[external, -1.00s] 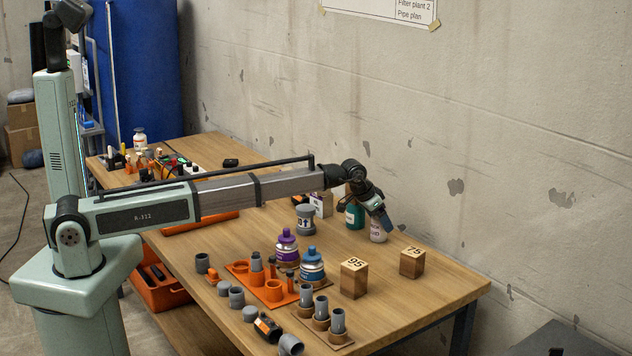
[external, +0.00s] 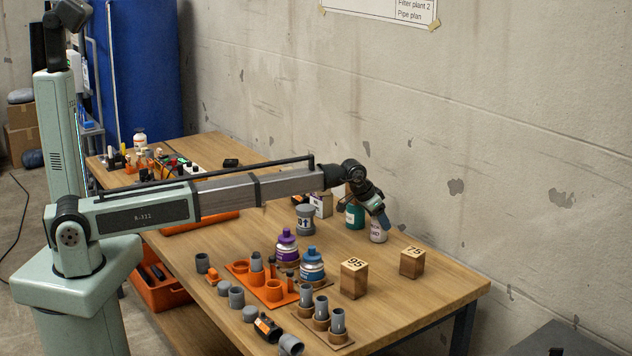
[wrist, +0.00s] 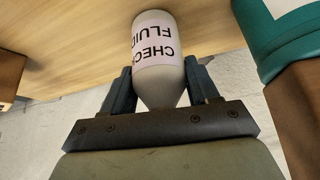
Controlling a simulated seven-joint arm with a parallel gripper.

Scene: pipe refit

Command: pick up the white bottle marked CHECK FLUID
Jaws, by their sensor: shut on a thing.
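The white bottle (wrist: 158,82) marked CHECK FLUID is in the wrist view, its label upside down there, with its narrowing neck between my two jaws. My gripper (wrist: 160,88) is shut on it. In the external view the white bottle (external: 378,232) is on or just above the table near the wall, below my gripper (external: 380,218). I cannot tell whether its base touches the wood.
Wooden blocks marked 95 (external: 354,279) and 75 (external: 412,262) stand nearer. The concrete wall (external: 480,150) is close behind.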

